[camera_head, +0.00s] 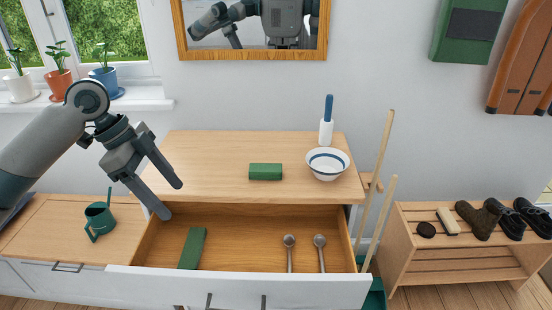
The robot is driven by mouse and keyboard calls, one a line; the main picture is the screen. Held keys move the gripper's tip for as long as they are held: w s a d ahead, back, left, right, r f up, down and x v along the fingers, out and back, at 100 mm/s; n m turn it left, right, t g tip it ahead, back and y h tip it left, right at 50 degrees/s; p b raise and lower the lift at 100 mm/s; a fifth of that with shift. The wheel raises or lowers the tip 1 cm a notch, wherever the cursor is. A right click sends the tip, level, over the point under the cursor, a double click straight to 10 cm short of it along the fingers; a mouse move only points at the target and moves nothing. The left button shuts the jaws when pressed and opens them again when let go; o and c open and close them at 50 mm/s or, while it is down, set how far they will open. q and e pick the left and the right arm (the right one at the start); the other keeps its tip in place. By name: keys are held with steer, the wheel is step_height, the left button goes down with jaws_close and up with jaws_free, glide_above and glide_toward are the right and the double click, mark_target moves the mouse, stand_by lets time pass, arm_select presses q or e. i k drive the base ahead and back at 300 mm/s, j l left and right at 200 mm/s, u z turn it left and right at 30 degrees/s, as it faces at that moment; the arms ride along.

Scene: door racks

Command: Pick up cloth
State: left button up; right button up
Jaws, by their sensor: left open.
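A flat green piece (193,248), which looks like a folded cloth, lies in the left part of the open drawer (245,258). A second green folded piece or block (265,172) lies on the wooden top of the dresser; I cannot tell for sure which of the two is the cloth. My left gripper (171,199) is open and empty. It is above the left front part of the dresser top and the drawer's back left corner, apart from both green pieces. My right gripper is not in view.
Two spoon-like utensils (304,243) lie in the drawer's right half. A striped bowl (327,164) and a white bottle-like item with a blue handle (327,122) stand on the dresser's right. A green watering can (100,217) stands left. Wooden poles (377,190) lean at the right.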

mark_target(257, 171)
steer(key=i+l, duration=0.35)
steer(key=i, duration=0.15)
steer(key=i+l, duration=0.35)
steer(key=i+j, duration=0.05)
steer(key=i, duration=0.05)
